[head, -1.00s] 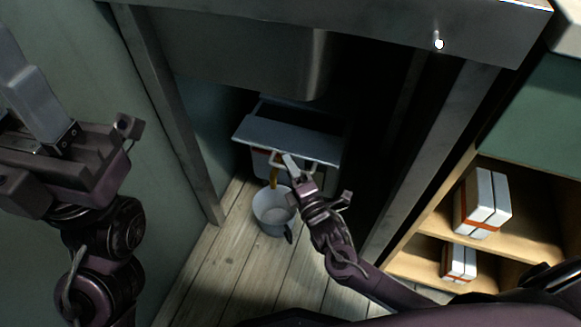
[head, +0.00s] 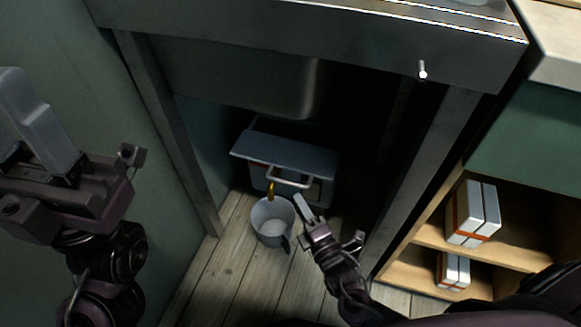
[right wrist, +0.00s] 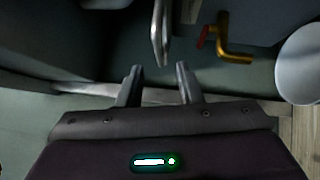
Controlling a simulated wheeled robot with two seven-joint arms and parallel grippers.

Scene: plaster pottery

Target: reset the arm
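My right gripper (head: 328,222) is low under the sink, to the right of a grey bucket (head: 266,235). In the right wrist view its two fingers (right wrist: 158,72) are apart with nothing between them, so it is open. A pale bar handle (head: 291,180) on a grey-topped box (head: 285,150) is just beyond the fingers; the handle also shows in the right wrist view (right wrist: 159,35). My left gripper (head: 75,165) is raised at the left edge, seen from the side; its finger gap is hidden.
A brass tap (head: 271,188) on the box sits above the bucket; its red lever shows in the right wrist view (right wrist: 205,36). Metal sink legs (head: 165,130) stand either side. A wooden shelf (head: 418,265) at right holds white boxes with orange bands (head: 470,214).

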